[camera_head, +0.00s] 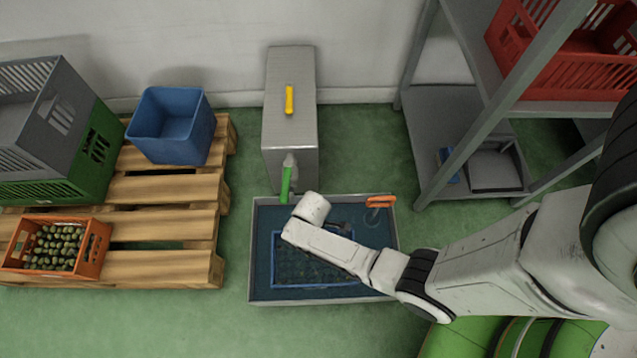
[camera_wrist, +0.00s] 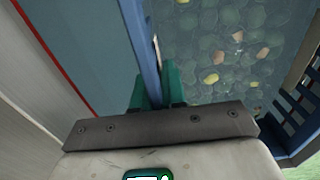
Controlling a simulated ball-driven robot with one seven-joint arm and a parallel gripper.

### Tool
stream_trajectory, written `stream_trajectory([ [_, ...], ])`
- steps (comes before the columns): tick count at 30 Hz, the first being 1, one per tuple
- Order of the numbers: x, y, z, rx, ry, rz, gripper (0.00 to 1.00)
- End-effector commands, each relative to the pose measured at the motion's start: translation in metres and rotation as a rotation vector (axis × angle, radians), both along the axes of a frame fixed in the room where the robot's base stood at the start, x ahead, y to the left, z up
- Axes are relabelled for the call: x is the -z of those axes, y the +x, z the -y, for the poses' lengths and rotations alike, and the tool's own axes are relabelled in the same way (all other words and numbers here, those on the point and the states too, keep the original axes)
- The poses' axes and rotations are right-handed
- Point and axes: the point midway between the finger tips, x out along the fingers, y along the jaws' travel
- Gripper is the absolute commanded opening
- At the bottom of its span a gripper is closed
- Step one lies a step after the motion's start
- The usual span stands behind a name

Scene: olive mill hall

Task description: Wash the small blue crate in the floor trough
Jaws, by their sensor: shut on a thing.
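The small blue crate (camera_head: 312,285) sits inside the grey floor trough (camera_head: 254,250), low in the dark water; my arm hides part of it in the head view. My gripper (camera_wrist: 157,88) is shut on one wall of the blue crate (camera_wrist: 141,42), with a green finger on each side of the rim. To the right of that wall in the wrist view, green, yellow and orange pieces lie below the surface. To the left are bluish water and a thin red line along the trough side. My arm mostly hides the gripper in the head view.
A grey cabinet with a yellow handle (camera_head: 289,99) and a green tap lever (camera_head: 285,184) stands behind the trough. An orange handle (camera_head: 381,201) is at its back right. A pallet (camera_head: 165,222) with a blue bin (camera_head: 172,125) and crates stands left, a metal shelf (camera_head: 440,100) right.

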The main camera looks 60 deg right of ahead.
Motion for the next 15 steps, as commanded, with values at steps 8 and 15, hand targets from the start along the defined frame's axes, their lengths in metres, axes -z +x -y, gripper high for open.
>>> stream_trajectory([
  [8, 0.000, 0.019, -0.012, -0.001, 0.000, 0.002, 0.00],
  [15, -0.001, 0.024, -0.015, 0.000, 0.000, 0.001, 0.00],
])
